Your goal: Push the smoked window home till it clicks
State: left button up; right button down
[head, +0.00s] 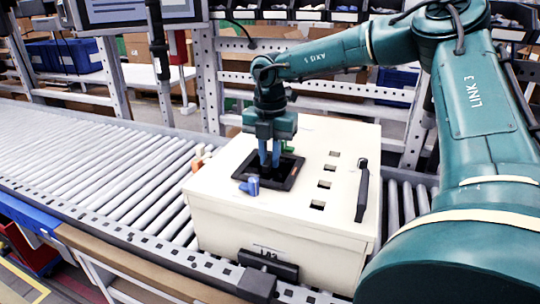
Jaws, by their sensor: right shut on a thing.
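The smoked window (285,180) looks like a dark, roughly square panel lying on the top of a cream box (225,195). My right gripper (269,164) points straight down over the middle of the panel. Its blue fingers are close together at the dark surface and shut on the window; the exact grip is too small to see. I cannot tell whether the panel is flush with the box top. A small blue knob (253,187) is at the panel's near edge. My left gripper is not in view.
The box sits on a roller conveyor (90,165). Its top has a row of several square holes (324,184) and a black handle (362,192) on the right. A dark tool (158,40) hangs behind the conveyor. Small orange and white pieces (201,157) are at the box's left edge.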

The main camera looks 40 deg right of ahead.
jog(key=shift+f+b, duration=0.3)
jog(key=shift+b, duration=0.05)
dwell(0.4)
jog(key=c, duration=1.3)
grip_release()
notch_tip(320, 180, up, 13)
jog(key=shift+r, duration=0.15)
